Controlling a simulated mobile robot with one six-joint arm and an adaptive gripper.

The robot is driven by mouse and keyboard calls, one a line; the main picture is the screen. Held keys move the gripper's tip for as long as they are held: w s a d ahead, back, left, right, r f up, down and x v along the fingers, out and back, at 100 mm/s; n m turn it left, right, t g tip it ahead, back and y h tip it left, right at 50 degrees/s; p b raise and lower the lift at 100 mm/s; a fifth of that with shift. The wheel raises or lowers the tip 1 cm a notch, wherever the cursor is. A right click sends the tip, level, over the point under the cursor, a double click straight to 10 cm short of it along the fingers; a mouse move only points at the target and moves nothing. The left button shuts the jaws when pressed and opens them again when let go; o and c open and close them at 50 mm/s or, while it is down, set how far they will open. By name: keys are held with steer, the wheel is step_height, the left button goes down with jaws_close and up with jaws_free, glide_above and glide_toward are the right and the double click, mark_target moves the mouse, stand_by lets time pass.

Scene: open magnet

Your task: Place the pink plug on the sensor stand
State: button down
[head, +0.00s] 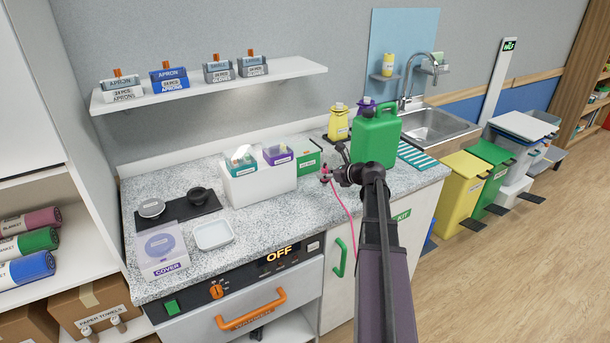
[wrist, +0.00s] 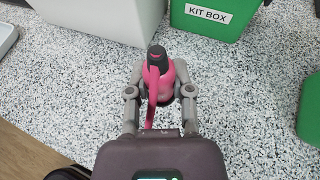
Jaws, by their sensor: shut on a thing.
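My gripper (head: 335,173) is over the counter, left of the green jug, with its fingers closed around the pink plug (head: 324,179). In the wrist view my gripper (wrist: 160,91) has one finger on each side of the plug (wrist: 168,86), whose dark tip points away from my palm. A pink cord (head: 344,213) hangs from the plug past the counter's front edge. No thing is labelled as the sensor stand. A black round piece (head: 202,196) on a dark mat (head: 178,214) at the left may be it, but I cannot tell.
A white bin (head: 262,187) with small boxes and a green kit box (head: 307,158) stand behind my gripper. The green jug (head: 376,140) is close at right. A white tray (head: 213,236) and a cover box (head: 162,250) are at left. Bare counter lies between tray and gripper.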

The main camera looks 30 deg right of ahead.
steer(key=w, duration=0.2)
steer(key=w+a, duration=0.1)
steer(key=w, duration=0.5)
steer(key=shift+a+f+b, duration=0.3)
steer(key=shift+a+f, duration=0.1)
steer(key=shift+w+a, duration=0.1)
steer(key=shift+w, duration=0.45)
steer(key=shift+w+f+b, duration=0.1)
steer(key=shift+f+b, duration=0.25)
steer(key=shift+f, duration=0.05)
step_height(320, 180, down, 3)
steer(key=b, duration=0.3)
steer(key=shift+f, duration=0.1)
steer(key=c, duration=0.5)
jaws_free()
